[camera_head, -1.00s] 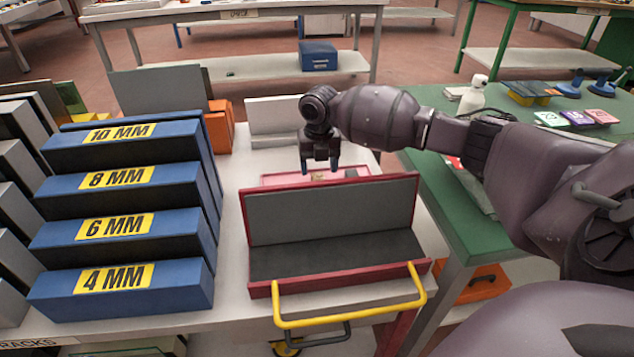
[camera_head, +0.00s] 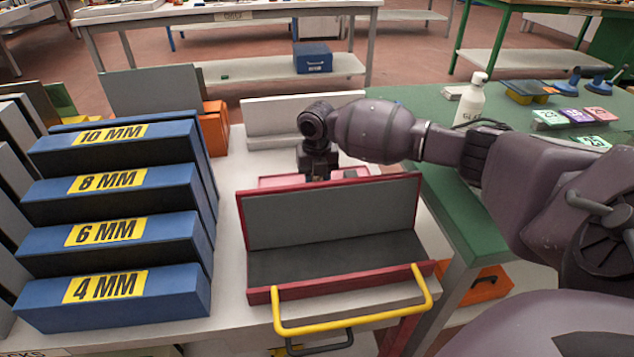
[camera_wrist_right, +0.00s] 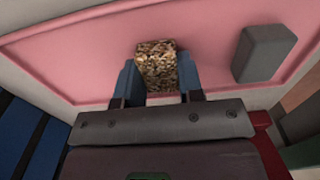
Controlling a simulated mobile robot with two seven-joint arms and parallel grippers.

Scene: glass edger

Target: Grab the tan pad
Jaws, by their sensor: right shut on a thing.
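The tan pad (camera_wrist_right: 157,65), a small speckled block, shows in the right wrist view between the two blue-grey fingers of my right gripper (camera_wrist_right: 160,82). The fingers are shut on its sides. The pad is over a pink tray (camera_wrist_right: 95,40); I cannot tell whether it still touches the tray. In the head view my right gripper (camera_head: 318,175) points down into the pink tray (camera_head: 275,181), behind the raised back of a red-framed grey holder. The pad is hidden there. My left gripper is not in view.
A grey block (camera_wrist_right: 264,53) lies in the pink tray beside the pad. The red-framed holder (camera_head: 330,290) with a yellow handle stands in front. Blue blocks marked in MM (camera_head: 110,285) stand left. A green table (camera_head: 440,195) with a white bottle (camera_head: 470,100) is right.

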